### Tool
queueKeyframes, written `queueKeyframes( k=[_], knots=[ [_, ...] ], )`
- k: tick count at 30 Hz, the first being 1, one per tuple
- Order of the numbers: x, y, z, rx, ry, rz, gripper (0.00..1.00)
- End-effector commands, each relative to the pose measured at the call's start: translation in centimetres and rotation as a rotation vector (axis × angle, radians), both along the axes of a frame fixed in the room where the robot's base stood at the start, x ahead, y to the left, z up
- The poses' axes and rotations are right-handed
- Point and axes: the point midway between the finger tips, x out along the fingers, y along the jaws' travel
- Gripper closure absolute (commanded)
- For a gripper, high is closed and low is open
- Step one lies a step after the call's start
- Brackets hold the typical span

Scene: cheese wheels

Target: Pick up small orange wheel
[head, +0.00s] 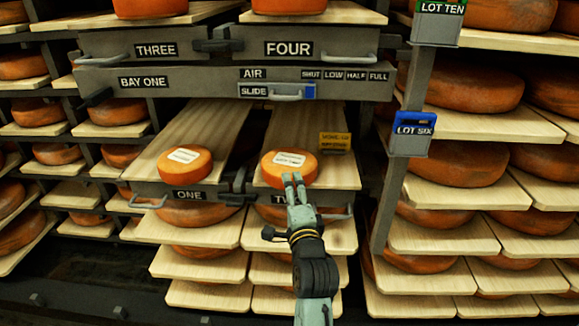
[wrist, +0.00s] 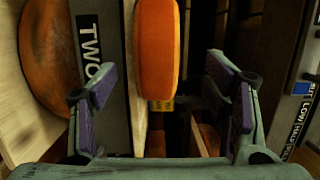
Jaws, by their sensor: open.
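A small orange wheel (head: 289,168) with a white label on top lies on the plank of the bay marked TWO. It also shows edge-on in the wrist view (wrist: 157,45), near the top middle. Another small orange wheel (head: 185,165), also labelled on top, lies on the plank of bay ONE to the left. My gripper (head: 293,180) is in front of the wheel on TWO and overlaps its front edge in the head view. In the wrist view my gripper (wrist: 162,95) has its fingers spread wide, with the wheel ahead between them and nothing held.
A grey beam with the TWO sign (wrist: 90,50) runs beside the wheel. The BAY ONE panel (head: 235,82) is above, with handles and an AIR slide. A post with a blue LOT SIX box (head: 412,133) stands at right. Shelves with large wheels surround.

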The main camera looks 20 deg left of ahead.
Motion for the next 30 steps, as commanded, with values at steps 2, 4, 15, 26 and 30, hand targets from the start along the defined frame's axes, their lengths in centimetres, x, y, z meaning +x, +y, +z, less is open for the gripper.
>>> queueKeyframes(
  k=[2, 4, 15, 26, 30],
  knots=[
    [0.6, 0.4, 0.0, -0.001, 0.002, 0.001, 0.31],
    [1.4, 1.0, 0.0, -0.001, 0.002, 0.002, 0.31],
    [4.5, 2.8, -0.4, -0.001, 0.000, 0.001, 0.31],
    [4.4, 2.7, -0.4, -0.001, 0.000, 0.001, 0.44],
    [4.4, 2.7, -0.4, -0.001, 0.000, 0.001, 0.53]
  ],
)
